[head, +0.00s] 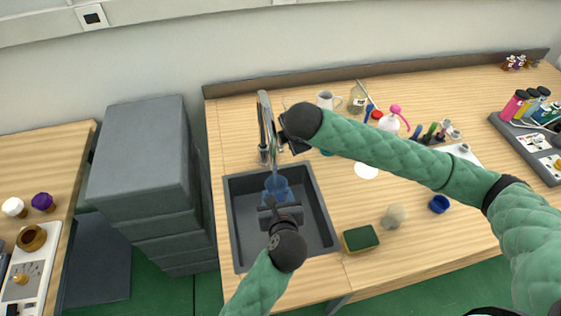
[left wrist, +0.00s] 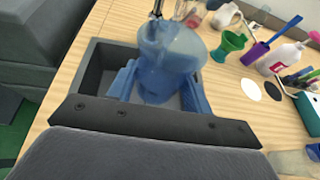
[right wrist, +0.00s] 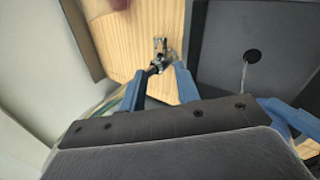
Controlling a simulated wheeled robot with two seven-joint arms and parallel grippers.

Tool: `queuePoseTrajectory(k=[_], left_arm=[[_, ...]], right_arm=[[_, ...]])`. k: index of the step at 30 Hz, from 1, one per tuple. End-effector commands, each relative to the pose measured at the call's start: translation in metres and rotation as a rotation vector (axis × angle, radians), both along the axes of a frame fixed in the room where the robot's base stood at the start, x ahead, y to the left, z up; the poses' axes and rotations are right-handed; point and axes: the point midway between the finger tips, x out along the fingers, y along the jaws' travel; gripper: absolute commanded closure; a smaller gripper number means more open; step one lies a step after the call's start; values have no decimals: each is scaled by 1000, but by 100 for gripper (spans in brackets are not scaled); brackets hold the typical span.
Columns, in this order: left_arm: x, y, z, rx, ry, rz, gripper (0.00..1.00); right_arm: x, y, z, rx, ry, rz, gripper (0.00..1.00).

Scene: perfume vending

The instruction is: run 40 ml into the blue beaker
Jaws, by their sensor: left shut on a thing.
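The blue beaker (head: 278,187) is upright inside the dark sink (head: 318,228), under the tap (head: 266,120). My left gripper (head: 279,205) is shut on the beaker. In the left wrist view the see-through blue beaker (left wrist: 168,62) stands between the two blue fingers. I cannot read the level inside it. My right gripper (head: 287,141) is beside the tap. In the right wrist view its fingers stand apart around the metal tap handle (right wrist: 159,56); contact with it is unclear. A thin pale streak, perhaps water, shows by the sink's drain hole (right wrist: 252,56).
A green and yellow sponge (head: 360,238) lies right of the sink. A blue cap (head: 439,203) and a beige round object (head: 394,215) are farther right. Mugs, bottles and tools crowd the counter behind my right arm. Grey drawers (head: 140,160) stand left of the counter.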

Motion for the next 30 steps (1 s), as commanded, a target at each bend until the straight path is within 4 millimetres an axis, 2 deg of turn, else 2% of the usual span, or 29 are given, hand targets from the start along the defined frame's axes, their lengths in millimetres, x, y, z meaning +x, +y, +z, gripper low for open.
queuePoseTrajectory(k=[3, 8, 25, 30], left_arm=[[23, 3, 0, 1, -3, 0, 72], [36, 4, 0, 1, 0, 0, 72], [36, 4, 0, 0, 1, 0, 71], [17, 2, -1, -3, 4, -1, 71]], right_arm=[[0, 0, 0, 0, 0, 0, 68], [0, 0, 0, 0, 0, 0, 68], [0, 0, 0, 0, 0, 0, 68], [0, 0, 0, 0, 0, 0, 68]])
